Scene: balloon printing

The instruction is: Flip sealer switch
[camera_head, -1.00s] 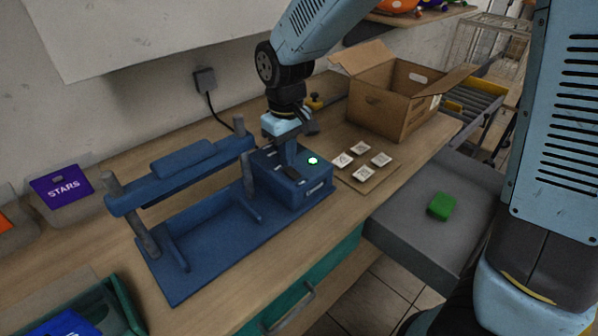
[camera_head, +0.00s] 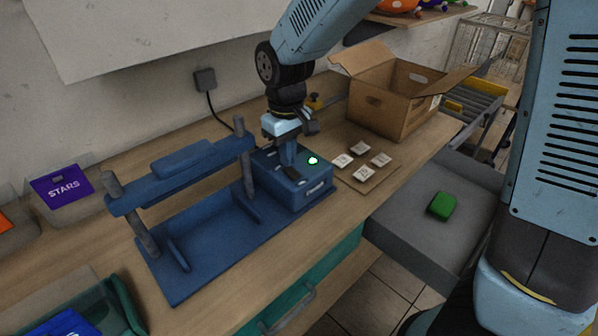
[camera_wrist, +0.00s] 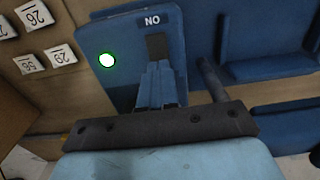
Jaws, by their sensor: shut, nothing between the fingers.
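The blue sealer (camera_head: 212,235) stands on the wooden bench, with a raised bar (camera_head: 185,180) on posts and a control box (camera_head: 312,182) at its right end. A round light (camera_head: 313,160) on the box top glows pale green; it also shows in the wrist view (camera_wrist: 107,60). The dark switch (camera_wrist: 156,46) sits on the box top beside a label reading "NO" in the wrist view. My gripper (camera_wrist: 156,70) is shut and empty, pointing down at the box with its fingertips close by the switch. Whether they touch it I cannot tell.
An open cardboard box (camera_head: 385,108) stands behind at the right. Several numbered white tiles (camera_head: 361,149) lie beside the sealer. A green block (camera_head: 441,205) rests on a grey surface (camera_head: 405,225). A bin labelled STARS (camera_head: 62,190) stands at the left.

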